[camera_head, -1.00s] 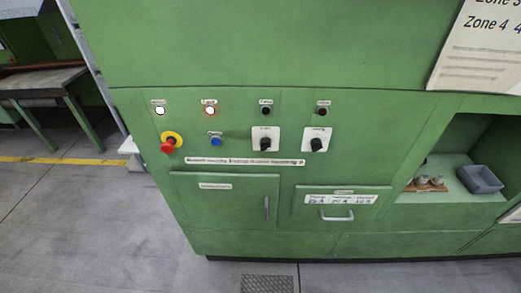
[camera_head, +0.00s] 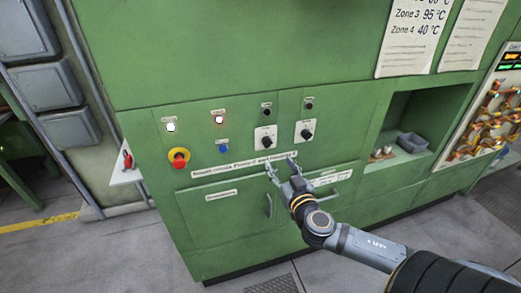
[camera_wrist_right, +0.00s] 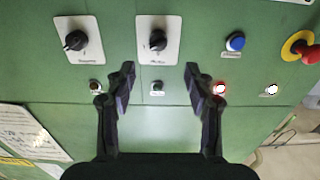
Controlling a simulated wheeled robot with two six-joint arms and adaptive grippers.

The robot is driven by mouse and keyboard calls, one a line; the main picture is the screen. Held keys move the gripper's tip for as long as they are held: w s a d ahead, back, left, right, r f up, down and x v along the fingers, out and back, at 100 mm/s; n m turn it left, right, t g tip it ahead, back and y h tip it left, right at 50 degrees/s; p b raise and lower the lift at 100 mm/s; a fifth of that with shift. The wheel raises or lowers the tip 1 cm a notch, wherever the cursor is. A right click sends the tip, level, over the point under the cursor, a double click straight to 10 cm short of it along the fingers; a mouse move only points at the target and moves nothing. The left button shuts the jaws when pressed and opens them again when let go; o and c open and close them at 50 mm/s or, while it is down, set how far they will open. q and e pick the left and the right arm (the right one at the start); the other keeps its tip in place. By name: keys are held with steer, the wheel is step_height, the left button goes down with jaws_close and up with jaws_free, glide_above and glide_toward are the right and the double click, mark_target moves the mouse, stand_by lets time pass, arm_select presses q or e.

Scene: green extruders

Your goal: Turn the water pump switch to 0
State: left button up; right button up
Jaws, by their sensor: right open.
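Two black rotary switches on white plates sit on the green panel. The left switch (camera_head: 266,141) and the right switch (camera_head: 306,132) are side by side. In the wrist view, which is upside down, the left switch (camera_wrist_right: 158,41) lies just beyond my fingertips and the right switch (camera_wrist_right: 76,41) is to its left. The labels are too small to tell which one is the water pump switch. My right gripper (camera_head: 281,165) is open and empty in front of the panel below the left switch; its spread fingers (camera_wrist_right: 160,70) also show in the wrist view. My left gripper is not in view.
A red emergency button (camera_head: 179,158) on a yellow ring and a blue button (camera_head: 223,146) are left of the switches. Indicator lamps line the row above. A drawer handle (camera_head: 325,182) is below right. An alcove holds a grey bin (camera_head: 412,142).

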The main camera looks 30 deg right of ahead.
mark_target(269, 146)
steer(key=p+x, duration=0.1)
steer(key=x, duration=0.9)
steer(key=shift+w+d+f, duration=0.1)
steer(key=shift+w+d, duration=0.05)
steer(key=shift+w, duration=0.05)
steer(key=shift+c, duration=0.9)
jaws_close()
